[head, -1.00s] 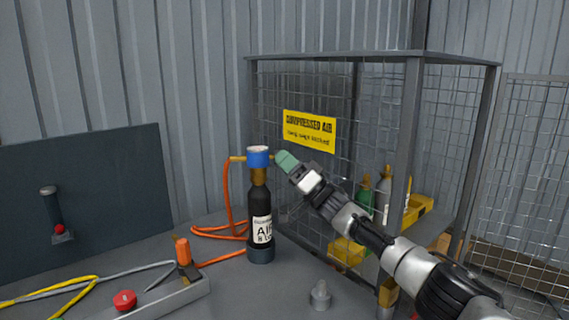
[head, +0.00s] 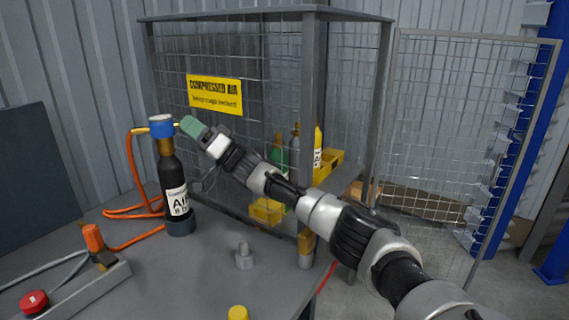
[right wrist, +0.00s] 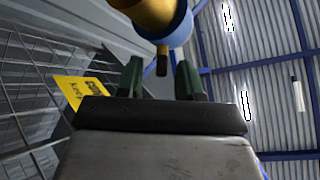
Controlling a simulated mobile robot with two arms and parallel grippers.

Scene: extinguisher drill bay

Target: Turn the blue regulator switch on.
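The blue regulator (head: 162,126) sits on a brass neck on top of a black air cylinder (head: 174,178) that stands upright on the grey table. In the right wrist view the regulator's blue part (right wrist: 182,26) and a yellow brass part show close up at the top. A short dark stub (right wrist: 162,62) shows between the fingers; I cannot tell if it is the switch. My right gripper (head: 190,125) has green fingers and is just right of the regulator. Its fingers (right wrist: 160,78) are apart, with a gap around the stub. My left gripper is not in view.
A mesh cage (head: 317,80) with a yellow sign (head: 214,95) stands right behind my right arm. An orange hose (head: 132,180) loops left of the cylinder. A grey knob (head: 244,256), red button (head: 34,301) and orange handle (head: 93,238) are on the table.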

